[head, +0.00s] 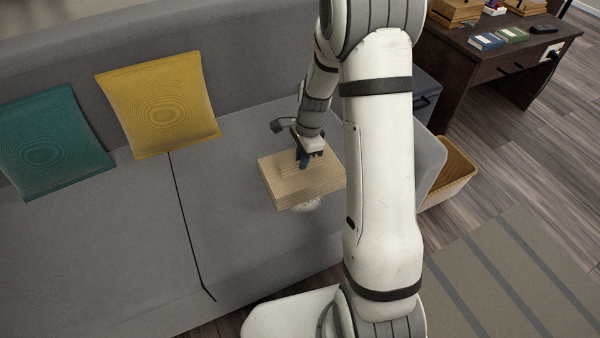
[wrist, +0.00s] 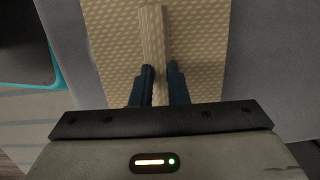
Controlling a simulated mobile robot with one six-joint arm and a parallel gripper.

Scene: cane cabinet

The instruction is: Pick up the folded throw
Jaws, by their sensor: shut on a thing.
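The folded throw (head: 292,188) is a tan, box-shaped bundle at the right part of the grey sofa seat in the head view. My gripper (head: 303,160) is over its top and shut on it. In the wrist view, the two dark fingers (wrist: 160,88) pinch a raised ridge of the patterned tan throw (wrist: 205,45). Its right end is hidden behind my arm in the head view. A small pale, round patch shows just below its front edge. I cannot tell for certain whether the throw is clear of the seat.
The grey sofa (head: 95,255) carries a yellow cushion (head: 160,105) and a teal cushion (head: 52,143) at the left. A wicker basket (head: 452,172) stands right of the sofa arm. A dark desk (head: 490,55) with small items is at the back right. A striped rug (head: 510,275) lies at the right.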

